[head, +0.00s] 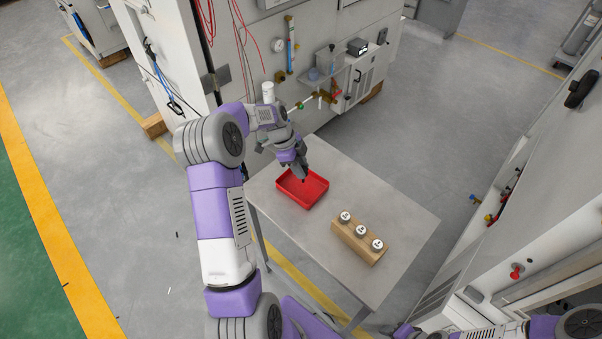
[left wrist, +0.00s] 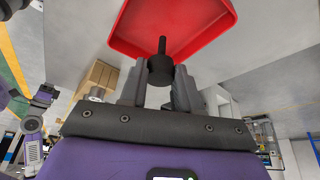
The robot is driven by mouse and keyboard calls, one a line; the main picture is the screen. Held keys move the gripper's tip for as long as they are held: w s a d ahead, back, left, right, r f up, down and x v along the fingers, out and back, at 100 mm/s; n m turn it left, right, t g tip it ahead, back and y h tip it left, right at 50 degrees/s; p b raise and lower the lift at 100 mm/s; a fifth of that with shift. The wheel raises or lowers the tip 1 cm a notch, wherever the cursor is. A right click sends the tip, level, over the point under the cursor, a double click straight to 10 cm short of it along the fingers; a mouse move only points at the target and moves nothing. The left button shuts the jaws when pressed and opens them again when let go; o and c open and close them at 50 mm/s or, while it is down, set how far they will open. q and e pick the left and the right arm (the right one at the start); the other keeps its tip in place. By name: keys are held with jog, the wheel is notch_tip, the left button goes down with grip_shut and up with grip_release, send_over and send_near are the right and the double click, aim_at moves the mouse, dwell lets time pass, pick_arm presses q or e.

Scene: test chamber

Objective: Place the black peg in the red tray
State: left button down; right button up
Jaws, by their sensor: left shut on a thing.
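The red tray (head: 290,199) lies on the grey table (head: 388,191), towards its left side in the head view. My left gripper (head: 303,178) is above the tray, pointing down into it. In the left wrist view my left gripper (left wrist: 161,85) is shut on the black peg (left wrist: 160,62), with the peg's thin end pointing towards the red tray (left wrist: 195,40). Whether the peg touches the tray's floor I cannot tell. In the head view the peg is hard to make out from the fingers. My right gripper is not in view; only part of my right arm shows at the lower right.
A wooden block (head: 352,244) with several white-topped round pieces stands on the table to the right of the tray. A large grey cabinet (head: 245,45) stands behind the table, and another machine (head: 520,210) is at the right.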

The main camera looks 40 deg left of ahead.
pick_arm(q)
notch_tip(320, 180, down, 3)
jog(key=shift+f, duration=0.15)
jog(key=shift+f, duration=0.15)
jog(key=c, duration=0.8)
grip_release()
jog(key=shift+r, duration=0.3)
jog(key=v, duration=1.1)
jog(key=shift+r+p, duration=0.3)
jog(key=shift+r, duration=0.1)
